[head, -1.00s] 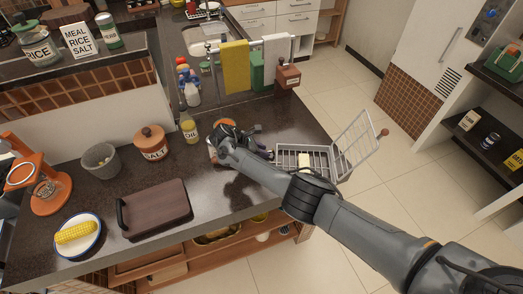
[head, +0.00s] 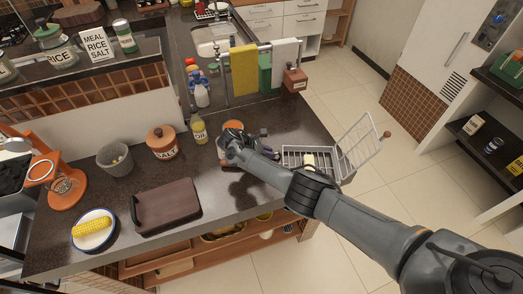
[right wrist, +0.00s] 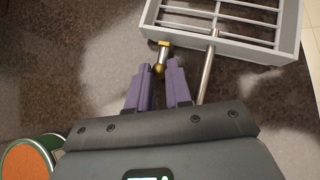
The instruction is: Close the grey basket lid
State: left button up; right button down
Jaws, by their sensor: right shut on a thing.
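The grey wire basket (head: 312,148) stands at the right end of the dark counter. Its wire lid (head: 359,140) is raised open on the right side, leaning outward, with a brown knob (head: 385,134) at its far end. My right gripper (head: 270,155) is low over the counter, just left of the basket. A metal rod (right wrist: 207,72) runs from the basket past the right finger. My left gripper is out of view.
A pale yellow block (head: 308,159) lies in the basket. The salt jar (head: 162,142), oil bottle (head: 199,130), an orange-topped jar (head: 233,126) and a brown board (head: 167,207) are left of my gripper. A towel rail (head: 262,47) stands behind. Floor lies beyond the counter's right edge.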

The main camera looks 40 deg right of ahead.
jog(key=c, duration=1)
grip_release()
jog(key=shift+d, duration=0.1)
jog(key=shift+c, duration=0.2)
jog(key=p+v, duration=0.1)
jog(key=v, duration=1)
jog(key=shift+s, duration=0.1)
